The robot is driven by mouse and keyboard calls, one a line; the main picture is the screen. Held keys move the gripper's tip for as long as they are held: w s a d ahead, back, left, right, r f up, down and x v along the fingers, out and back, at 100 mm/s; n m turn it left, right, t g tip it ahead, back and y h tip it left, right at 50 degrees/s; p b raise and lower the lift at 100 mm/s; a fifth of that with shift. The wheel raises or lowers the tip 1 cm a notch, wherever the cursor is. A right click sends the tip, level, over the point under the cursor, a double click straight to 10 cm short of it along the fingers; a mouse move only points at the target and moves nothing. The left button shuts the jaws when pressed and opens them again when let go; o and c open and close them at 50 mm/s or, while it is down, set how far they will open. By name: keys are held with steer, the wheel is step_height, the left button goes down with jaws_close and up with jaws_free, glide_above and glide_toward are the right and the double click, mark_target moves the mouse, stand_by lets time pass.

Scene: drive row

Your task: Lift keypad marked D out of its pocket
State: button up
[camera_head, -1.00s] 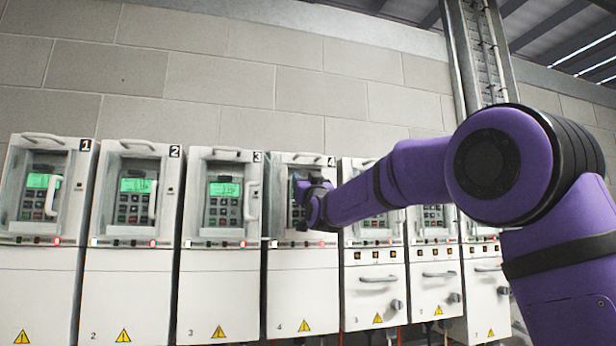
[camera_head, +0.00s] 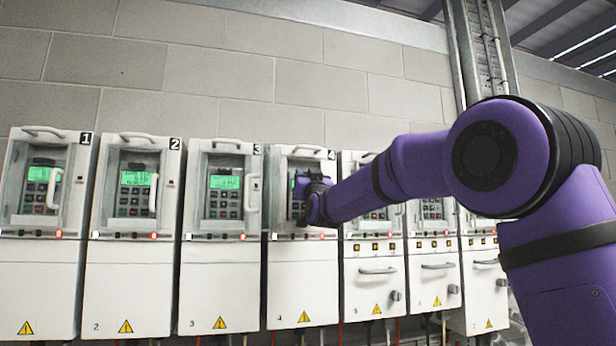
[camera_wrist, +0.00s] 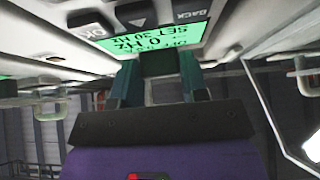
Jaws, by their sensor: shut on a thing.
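My gripper (camera_head: 313,198) is at the recessed front of cabinet 4 (camera_head: 303,265) in the head view. My wrist hides much of the keypad there. In the wrist view a keypad (camera_wrist: 150,28) with a green lit display and dark buttons shows upside down at the top. Its display reads 0 Hz and SET 30 Hz. The teal fingers of my gripper (camera_wrist: 157,82) are closed at the display end of this keypad, on a dark part there. The letter D is not readable in any view, and the pocket edges are mostly hidden.
Cabinets 1 (camera_head: 38,275), 2 (camera_head: 125,275) and 3 (camera_head: 215,275) stand to the left, with lit keypads and door handles. More cabinets (camera_head: 372,285) stand close on the right, partly behind my arm. A block wall (camera_head: 220,70) lies behind them.

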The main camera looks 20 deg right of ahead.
steer(key=shift+w+f, duration=0.15)
steer(key=shift+w, duration=0.05)
stand_by(0.3)
steer(key=shift+r, duration=1.45)
steer(key=shift+s, duration=0.1)
steer(key=shift+s+d+f, duration=0.1)
steer(key=shift+s+f, duration=0.1)
steer(key=shift+s, duration=0.1)
steer(key=shift+s+r, duration=0.15)
steer(key=shift+s, duration=1.4)
steer(key=shift+c, duration=0.4)
steer(key=shift+s, duration=2.95)
